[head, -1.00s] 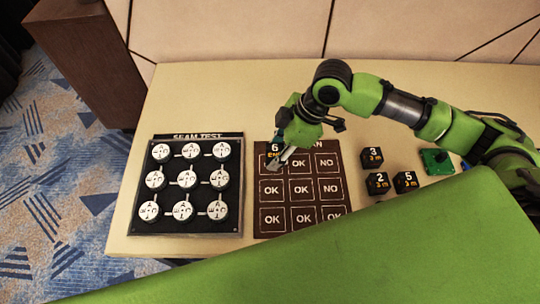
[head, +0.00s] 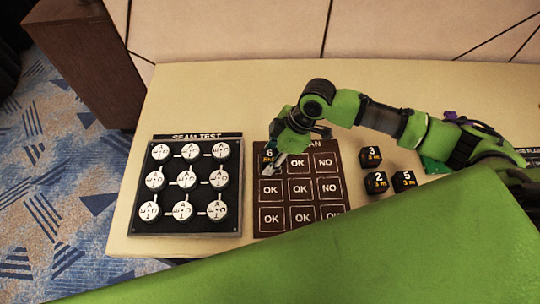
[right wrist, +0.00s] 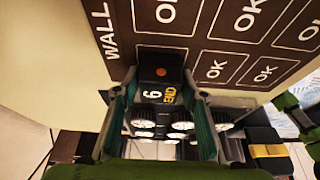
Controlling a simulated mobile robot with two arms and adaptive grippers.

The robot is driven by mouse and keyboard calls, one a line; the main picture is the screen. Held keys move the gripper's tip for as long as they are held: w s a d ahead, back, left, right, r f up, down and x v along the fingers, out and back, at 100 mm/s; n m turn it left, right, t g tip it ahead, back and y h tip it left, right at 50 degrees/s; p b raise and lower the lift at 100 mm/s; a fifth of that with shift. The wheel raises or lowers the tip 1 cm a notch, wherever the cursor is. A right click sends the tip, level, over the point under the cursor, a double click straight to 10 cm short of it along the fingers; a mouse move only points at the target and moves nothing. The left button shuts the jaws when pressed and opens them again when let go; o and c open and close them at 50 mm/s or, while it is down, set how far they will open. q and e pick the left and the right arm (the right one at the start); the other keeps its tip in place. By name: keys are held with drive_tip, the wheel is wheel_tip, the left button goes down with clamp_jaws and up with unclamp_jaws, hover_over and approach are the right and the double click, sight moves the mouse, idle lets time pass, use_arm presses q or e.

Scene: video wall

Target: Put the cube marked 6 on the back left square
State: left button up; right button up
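The gripper hides part of the back left square. My left gripper is not in view.
Black cubes marked 3 (head: 370,159), 2 (head: 376,182) and 5 (head: 404,180) stand right of the board. A black "SEAM TEST" panel (head: 236,187) with several white round pieces lies left of it. A green item (head: 432,166) is partly behind my right arm.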

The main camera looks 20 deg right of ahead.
drive_tip(key=shift+o, duration=0.2)
drive_tip(key=v, duration=1.2)
drive_tip(key=shift+r, duration=0.2)
